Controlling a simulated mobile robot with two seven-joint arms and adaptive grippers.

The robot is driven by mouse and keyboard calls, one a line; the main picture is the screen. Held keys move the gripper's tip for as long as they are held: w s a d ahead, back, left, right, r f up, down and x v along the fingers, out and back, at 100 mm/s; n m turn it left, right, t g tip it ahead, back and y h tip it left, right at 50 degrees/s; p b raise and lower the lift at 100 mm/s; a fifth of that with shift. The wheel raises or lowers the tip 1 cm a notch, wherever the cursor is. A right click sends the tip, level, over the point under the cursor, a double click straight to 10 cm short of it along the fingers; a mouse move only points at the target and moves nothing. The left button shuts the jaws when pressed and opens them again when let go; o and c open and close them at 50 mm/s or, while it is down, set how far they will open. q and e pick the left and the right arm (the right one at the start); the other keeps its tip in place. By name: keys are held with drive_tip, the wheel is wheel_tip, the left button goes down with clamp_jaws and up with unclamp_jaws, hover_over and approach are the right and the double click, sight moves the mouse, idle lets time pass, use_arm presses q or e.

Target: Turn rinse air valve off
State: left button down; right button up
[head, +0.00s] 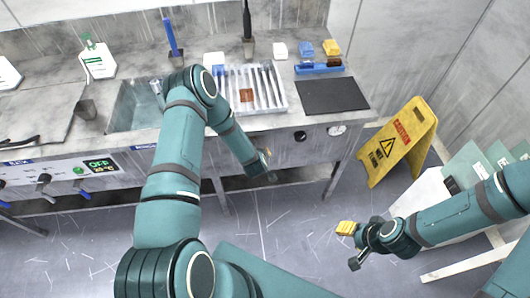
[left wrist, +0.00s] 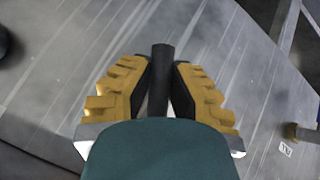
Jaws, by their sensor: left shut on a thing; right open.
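In the left wrist view, the yellow ridged fingers of my left gripper (left wrist: 160,85) are closed on the sides of a dark, narrow handle (left wrist: 162,62). Its dark end shows between and beyond the fingertips; I cannot tell its full shape or its on/off position. In the head view my left gripper (head: 266,158) is at the front face of the bench, mostly hidden by its own arm, and the handle is hidden there. My right gripper (head: 347,229) has yellow fingertips and is open and empty over the floor at the lower right.
The steel bench (head: 290,122) has a black knob (head: 300,136) and a round gauge (head: 337,130) on its front, right of my left gripper. A sink (head: 130,105) and a rack (head: 265,88) are on top. A yellow caution sign (head: 398,140) stands on the floor.

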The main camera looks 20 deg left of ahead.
use_arm(q)
drive_tip(key=shift+s+a+f+m+g+y, duration=0.15)
drive_tip(key=shift+s+a+m+g+y, duration=0.2)
drive_tip(key=shift+a+m+g+y, duration=0.4)
drive_tip(key=shift+s+a+f+m+g+y, duration=0.15)
drive_tip(key=shift+s+a+g+y, duration=0.25)
drive_tip(key=shift+y, duration=0.55)
drive_tip(key=shift+a, duration=0.2)
drive_tip(key=c, duration=0.9)
unclamp_jaws()
drive_tip(key=shift+o, duration=0.2)
drive_tip(key=shift+d, duration=0.15)
drive_tip(key=v, duration=1.2)
